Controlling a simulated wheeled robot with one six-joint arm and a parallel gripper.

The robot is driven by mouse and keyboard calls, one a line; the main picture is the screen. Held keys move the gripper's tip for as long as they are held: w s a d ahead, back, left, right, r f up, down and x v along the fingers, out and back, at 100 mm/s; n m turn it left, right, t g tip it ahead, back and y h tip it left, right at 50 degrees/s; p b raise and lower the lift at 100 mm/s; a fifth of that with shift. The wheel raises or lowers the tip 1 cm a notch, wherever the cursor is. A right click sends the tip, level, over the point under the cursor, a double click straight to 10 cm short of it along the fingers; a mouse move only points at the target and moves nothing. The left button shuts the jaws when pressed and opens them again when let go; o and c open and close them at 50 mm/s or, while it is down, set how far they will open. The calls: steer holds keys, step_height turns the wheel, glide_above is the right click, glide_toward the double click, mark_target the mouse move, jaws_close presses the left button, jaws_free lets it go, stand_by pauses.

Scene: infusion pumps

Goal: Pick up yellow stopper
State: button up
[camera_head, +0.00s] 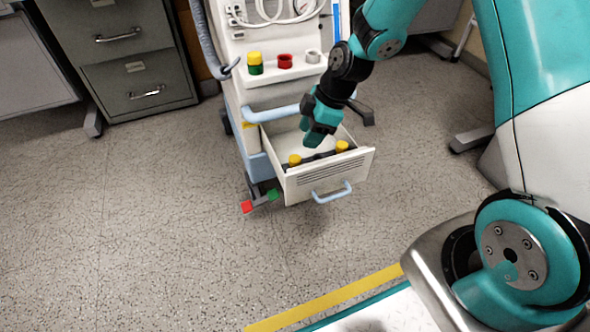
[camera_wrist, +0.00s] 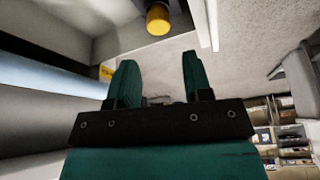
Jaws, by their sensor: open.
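Two yellow stoppers show in the open drawer (camera_head: 330,172) of the cart: a left one (camera_head: 294,160) and a right one (camera_head: 342,146), each above a dark body. A third yellow stopper (camera_head: 255,57) sits on a green piece on the cart's shelf. My gripper (camera_head: 316,138) hangs over the drawer, above and between the two stoppers there. In the wrist view its two teal fingers (camera_wrist: 159,72) are apart with nothing between them. One yellow stopper (camera_wrist: 158,19) shows beyond the fingertips, apart from them; I cannot tell which one it is.
The cart's shelf (camera_head: 282,73) also holds a red cup (camera_head: 285,61) and a grey ring (camera_head: 313,56). The drawer front has a blue handle (camera_head: 332,193). A grey cabinet (camera_head: 130,60) stands at the back left. The floor left of the cart is clear.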

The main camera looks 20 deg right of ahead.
mark_target(294, 158)
steer(key=b+x, duration=0.5)
steer(key=x, duration=0.3)
steer(key=shift+w+a+f, duration=0.1)
steer(key=shift+a+f, duration=0.05)
steer(key=shift+f, duration=0.2)
steer(key=shift+r, duration=0.1)
steer(key=c, duration=0.8)
